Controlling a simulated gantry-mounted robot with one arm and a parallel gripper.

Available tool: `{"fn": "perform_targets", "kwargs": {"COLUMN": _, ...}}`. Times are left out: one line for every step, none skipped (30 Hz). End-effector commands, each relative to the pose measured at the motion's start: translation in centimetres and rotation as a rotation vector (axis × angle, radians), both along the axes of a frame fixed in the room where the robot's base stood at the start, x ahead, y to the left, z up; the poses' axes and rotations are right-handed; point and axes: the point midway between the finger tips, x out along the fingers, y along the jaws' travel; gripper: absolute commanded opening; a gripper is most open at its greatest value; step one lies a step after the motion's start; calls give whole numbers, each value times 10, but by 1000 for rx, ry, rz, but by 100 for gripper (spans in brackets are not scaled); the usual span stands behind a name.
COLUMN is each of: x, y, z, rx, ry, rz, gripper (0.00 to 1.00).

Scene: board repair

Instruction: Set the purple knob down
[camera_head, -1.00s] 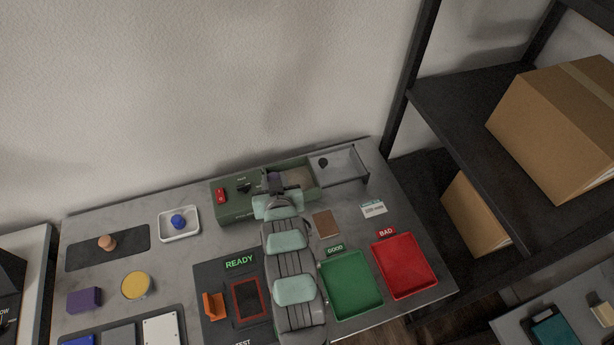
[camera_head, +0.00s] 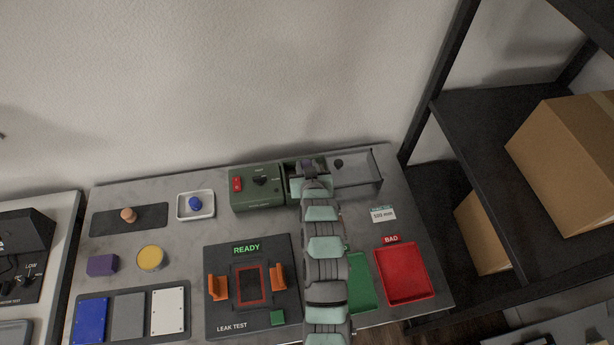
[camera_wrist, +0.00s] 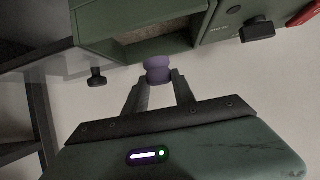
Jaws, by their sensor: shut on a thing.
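My gripper (camera_wrist: 158,85) is shut on the purple knob (camera_wrist: 158,68) in the wrist view, with the knob between its fingertips. The knob is in front of the green unit's open compartment (camera_wrist: 155,33), and I cannot tell whether it touches anything. In the head view my gripper (camera_head: 308,166) is at the right part of the green unit (camera_head: 257,200), and my arm hides much of the compartment.
A purple block (camera_head: 102,265), a red bin (camera_head: 405,278) and a leak test fixture (camera_head: 218,315) stand nearer the front.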

Motion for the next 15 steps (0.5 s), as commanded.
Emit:
{"fn": "perform_targets", "kwargs": {"x": 0, "y": 0, "z": -9, "rx": 1, "ry": 2, "rz": 0, "gripper": 0}}
{"fn": "perform_targets", "kwargs": {"x": 0, "y": 0, "z": -13, "rx": 0, "ry": 0, "rz": 0, "gripper": 0}}
{"fn": "perform_targets", "kwargs": {"x": 0, "y": 0, "z": -17, "rx": 1, "ry": -1, "rz": 1, "gripper": 0}}
{"fn": "perform_targets", "kwargs": {"x": 0, "y": 0, "z": -20, "rx": 0, "ry": 0, "rz": 1, "gripper": 0}}
{"fn": "perform_targets", "kwargs": {"x": 0, "y": 0, "z": -22, "rx": -1, "ry": -1, "rz": 0, "gripper": 0}}
{"fn": "perform_targets", "kwargs": {"x": 0, "y": 0, "z": -24, "rx": -1, "ry": -1, "rz": 0, "gripper": 0}}
{"fn": "perform_targets", "kwargs": {"x": 0, "y": 0, "z": -25, "rx": -1, "ry": -1, "rz": 0, "gripper": 0}}
{"fn": "perform_targets", "kwargs": {"x": 0, "y": 0, "z": -27, "rx": -1, "ry": -2, "rz": 0, "gripper": 0}}
{"fn": "perform_targets", "kwargs": {"x": 0, "y": 0, "z": -30, "rx": -1, "ry": -1, "rz": 0, "gripper": 0}}
{"fn": "perform_targets", "kwargs": {"x": 0, "y": 0, "z": -33, "rx": -1, "ry": -1, "rz": 0, "gripper": 0}}
{"fn": "perform_targets", "kwargs": {"x": 0, "y": 0, "z": -37, "rx": 0, "ry": -1, "rz": 0, "gripper": 0}}
{"fn": "perform_targets", "kwargs": {"x": 0, "y": 0, "z": -43, "rx": 0, "ry": 0, "rz": 1, "gripper": 0}}
{"fn": "perform_targets", "kwargs": {"x": 0, "y": 1, "z": -47, "rx": -1, "ry": 1, "rz": 1, "gripper": 0}}
{"fn": "perform_targets", "kwargs": {"x": 0, "y": 0, "z": -51, "rx": 0, "ry": 0, "rz": 1, "gripper": 0}}
{"fn": "perform_targets", "kwargs": {"x": 0, "y": 0, "z": -55, "rx": -1, "ry": -1, "rz": 0, "gripper": 0}}
